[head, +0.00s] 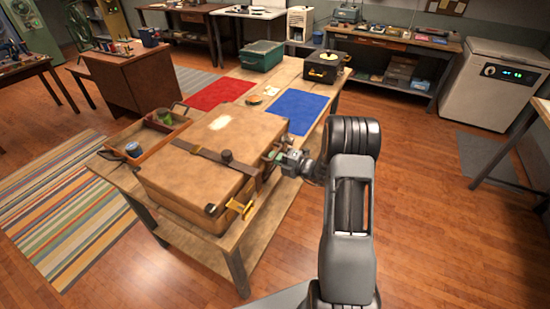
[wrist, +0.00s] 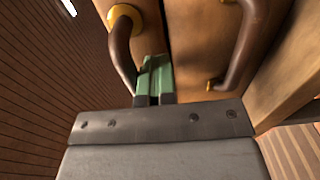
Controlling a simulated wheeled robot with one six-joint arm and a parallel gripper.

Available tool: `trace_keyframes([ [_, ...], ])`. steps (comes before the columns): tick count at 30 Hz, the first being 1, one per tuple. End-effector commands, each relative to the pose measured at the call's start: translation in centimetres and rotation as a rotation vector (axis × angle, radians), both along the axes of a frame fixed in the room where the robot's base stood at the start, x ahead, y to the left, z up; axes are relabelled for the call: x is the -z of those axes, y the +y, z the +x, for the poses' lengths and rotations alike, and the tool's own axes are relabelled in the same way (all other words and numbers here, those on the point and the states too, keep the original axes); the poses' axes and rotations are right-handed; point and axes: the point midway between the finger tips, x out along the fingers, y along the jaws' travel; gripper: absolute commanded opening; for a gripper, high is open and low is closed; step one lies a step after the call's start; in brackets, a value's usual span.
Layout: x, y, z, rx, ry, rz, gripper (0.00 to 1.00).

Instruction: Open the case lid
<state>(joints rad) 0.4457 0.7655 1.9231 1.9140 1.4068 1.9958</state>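The case (head: 190,190) is a large tan box lying on the wooden table, its lid (head: 185,140) down. A dark strap (head: 200,152) crosses the lid, and a brass-coloured fitting (head: 240,208) sits at its near right corner. My gripper (head: 272,157) is at the case's right side, reaching in from the right. In the wrist view its green fingertips (wrist: 155,75) are close together, right beside a curved brown handle (wrist: 120,45) on the case. A second brown handle (wrist: 240,45) stands to their right. I see nothing clearly held between the fingertips.
A wooden tray (head: 145,140) with small items sits beside the case at left. Beyond the case are a red mat (head: 220,93), a blue mat (head: 296,110), a green bin (head: 262,56) and a black box (head: 323,66). The floor to the right is open.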

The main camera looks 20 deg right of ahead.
Motion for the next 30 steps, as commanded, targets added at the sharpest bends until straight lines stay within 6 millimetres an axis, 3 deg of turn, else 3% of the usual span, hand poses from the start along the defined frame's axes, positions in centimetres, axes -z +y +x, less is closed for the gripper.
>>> trace_keyframes([
  [4, -1.2, 0.0, 0.0, 0.0, -0.002, 0.001, 0.0],
  [20, -1.6, 0.0, 0.0, 0.0, -0.004, 0.001, 0.0],
  [30, -3.7, 0.0, 0.1, 0.0, -0.004, 0.001, 0.0],
])
